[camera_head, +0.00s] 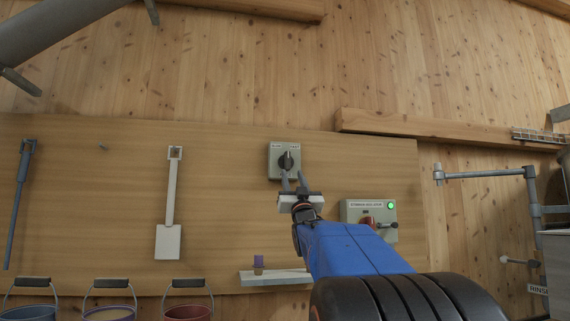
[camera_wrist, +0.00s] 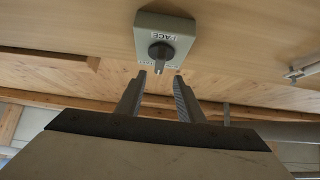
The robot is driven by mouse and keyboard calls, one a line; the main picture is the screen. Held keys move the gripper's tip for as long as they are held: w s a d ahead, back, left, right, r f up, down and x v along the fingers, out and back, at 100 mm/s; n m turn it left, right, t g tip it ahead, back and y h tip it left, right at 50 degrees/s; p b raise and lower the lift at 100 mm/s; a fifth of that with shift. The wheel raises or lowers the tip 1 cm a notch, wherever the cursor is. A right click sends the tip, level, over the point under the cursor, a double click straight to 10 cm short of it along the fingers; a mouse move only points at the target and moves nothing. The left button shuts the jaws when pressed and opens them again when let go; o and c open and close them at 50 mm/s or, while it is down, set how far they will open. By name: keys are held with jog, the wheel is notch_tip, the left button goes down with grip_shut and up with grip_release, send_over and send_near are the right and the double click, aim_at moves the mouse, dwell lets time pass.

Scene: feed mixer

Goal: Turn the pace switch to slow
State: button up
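The pace switch (camera_head: 284,160) is a grey box with a black rotary knob on the wooden wall panel. In the wrist view the box (camera_wrist: 165,27) reads "PACE" and its knob (camera_wrist: 160,50) is just beyond my fingertips. The other labels on it are too small to read or partly hidden. My gripper (camera_head: 292,178) is in front of the lower part of the box. In the wrist view my gripper (camera_wrist: 161,75) has its two fingers apart, with a gap between them below the knob. I cannot tell whether either finger touches the knob.
A grey control box (camera_head: 352,211) with a lit green lamp and a red switch is close to the right of my arm. A small shelf (camera_head: 262,278) with a purple-topped item sits below. A white shovel (camera_head: 169,215) hangs left. Several buckets (camera_head: 110,313) stand lower left.

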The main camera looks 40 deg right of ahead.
aim_at(288, 161)
jog(key=x, duration=0.9)
jog(key=shift+w+r, duration=0.1)
jog(key=shift+c, duration=0.6)
grip_shut()
